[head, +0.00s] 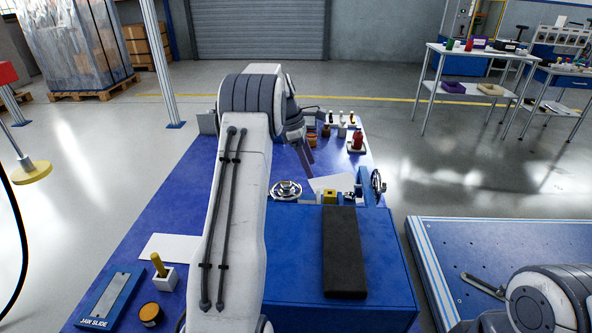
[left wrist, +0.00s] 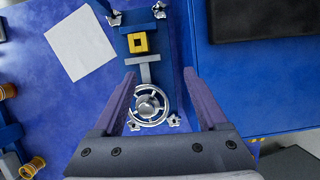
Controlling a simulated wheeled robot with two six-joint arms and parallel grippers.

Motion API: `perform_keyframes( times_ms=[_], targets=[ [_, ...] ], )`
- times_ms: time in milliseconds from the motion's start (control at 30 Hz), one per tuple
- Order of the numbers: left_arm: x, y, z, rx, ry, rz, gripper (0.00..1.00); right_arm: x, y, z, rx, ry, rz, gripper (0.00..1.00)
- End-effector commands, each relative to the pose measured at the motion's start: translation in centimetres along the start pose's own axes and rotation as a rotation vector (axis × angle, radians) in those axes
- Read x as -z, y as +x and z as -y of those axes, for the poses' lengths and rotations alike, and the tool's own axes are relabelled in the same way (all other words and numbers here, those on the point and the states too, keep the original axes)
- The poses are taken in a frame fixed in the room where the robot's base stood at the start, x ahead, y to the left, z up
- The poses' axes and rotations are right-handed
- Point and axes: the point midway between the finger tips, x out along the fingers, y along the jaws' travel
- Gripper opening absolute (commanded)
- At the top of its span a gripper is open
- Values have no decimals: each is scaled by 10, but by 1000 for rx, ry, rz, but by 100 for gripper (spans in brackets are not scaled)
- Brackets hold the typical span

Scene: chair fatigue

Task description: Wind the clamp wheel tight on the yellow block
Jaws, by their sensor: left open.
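The silver clamp wheel (head: 286,190) with spokes sits left of the yellow block (head: 330,196) on the blue fixture. In the left wrist view the wheel (left wrist: 148,104) shows face-on, and the square yellow block (left wrist: 138,42) is above it, beyond a grey T-shaped bar (left wrist: 150,70). My left gripper (head: 307,158) is open and empty, beyond the wheel in the head view. In the left wrist view its fingers (left wrist: 159,74) appear on either side of the wheel; I cannot tell how far above it they are.
A second, upright handwheel (head: 378,183) stands at the fixture's right end. A black pad (head: 343,250) lies on the blue box nearer me. White paper (left wrist: 80,45) lies beside the fixture.

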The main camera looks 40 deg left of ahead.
Motion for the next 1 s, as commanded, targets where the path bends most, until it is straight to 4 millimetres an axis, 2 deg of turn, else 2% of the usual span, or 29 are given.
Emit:
perform_keyframes(
  times_ms=[33, 200, 300, 400, 567, 1000],
  targets=[
    [9, -12, -1, -52, -151, -8, 76, 1, -18, 1, 0, 0, 0, 80],
    [51, -21, -4, -253, -673, -3, 76, 2, -42, 3, 0, 0, -1, 80],
    [71, -26, -1, -346, -895, 15, 76, 3, -51, 4, 0, 0, -1, 80],
    [83, -29, 2, -405, -1027, 32, 76, 3, -54, 4, 0, 0, -1, 80],
    [91, -20, 0, -432, -1086, 42, 76, 3, -52, 4, 0, 0, 0, 80],
    [104, 51, -27, -429, -1080, 40, 76, 2, -37, 3, 0, 0, 0, 80]
  ],
)
